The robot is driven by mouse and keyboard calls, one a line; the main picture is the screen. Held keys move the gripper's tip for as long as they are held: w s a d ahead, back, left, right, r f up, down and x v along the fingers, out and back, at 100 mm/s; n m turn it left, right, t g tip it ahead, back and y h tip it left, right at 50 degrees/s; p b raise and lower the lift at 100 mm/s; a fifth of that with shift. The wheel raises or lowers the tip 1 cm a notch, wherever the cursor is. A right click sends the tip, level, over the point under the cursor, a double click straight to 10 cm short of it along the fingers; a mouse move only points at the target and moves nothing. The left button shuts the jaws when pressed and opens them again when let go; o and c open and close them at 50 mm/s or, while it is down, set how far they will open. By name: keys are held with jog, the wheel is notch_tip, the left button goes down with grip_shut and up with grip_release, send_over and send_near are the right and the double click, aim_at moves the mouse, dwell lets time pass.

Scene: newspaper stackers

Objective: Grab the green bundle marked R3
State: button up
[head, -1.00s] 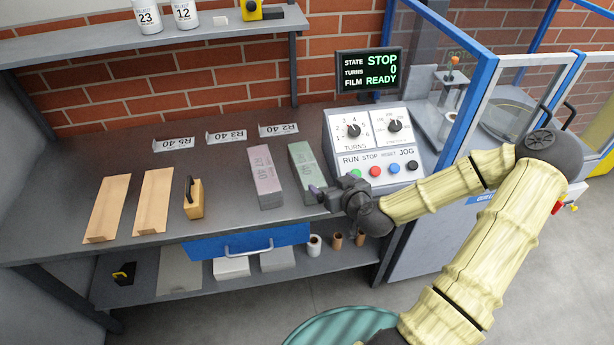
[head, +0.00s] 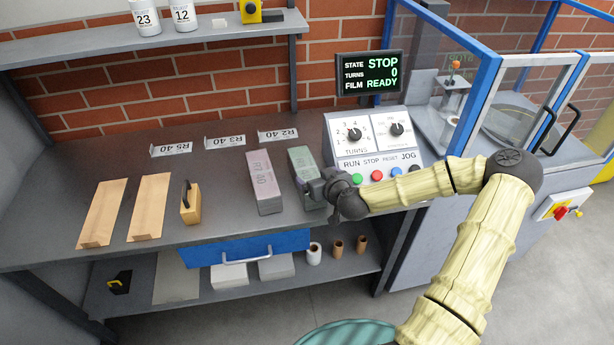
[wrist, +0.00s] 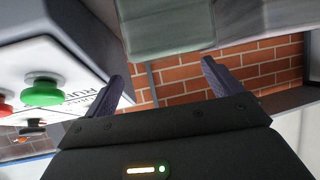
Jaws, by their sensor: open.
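The green bundle (head: 301,160) stands on the grey workbench, to the right of the pink-purple bundle (head: 263,182). Its marking is too blurred and covered to read in full. My gripper (head: 308,185) is open at the green bundle's near end and hides part of its lower right side. In the wrist view the green bundle (wrist: 170,28) fills the top of the picture, beyond the fingertips. My two open fingers (wrist: 163,72) have nothing between them but the brick wall far behind. I cannot tell whether a finger touches the bundle.
The control panel (head: 372,145) with its buttons is close on the right; its green button (wrist: 42,90) is near in the wrist view. Tags (head: 225,141) stand behind the bundles. Cardboard sheets (head: 149,207) and a handled block (head: 190,203) lie left. A blue drawer (head: 250,245) is below.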

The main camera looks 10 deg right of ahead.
aim_at(307, 170)
jog(key=shift+w+a+f, duration=0.15)
jog(key=shift+w+f, duration=0.15)
jog(key=shift+w, duration=0.35)
jog(key=shift+w+a+f, duration=0.15)
jog(key=shift+w+a, duration=0.15)
jog(key=shift+w, duration=0.25)
jog(key=shift+a+p+x, duration=0.2)
jog(key=shift+p+x, duration=0.3)
jog(key=shift+x, duration=1.5)
jog(key=c, duration=1.9)
jog(key=shift+r, duration=0.2)
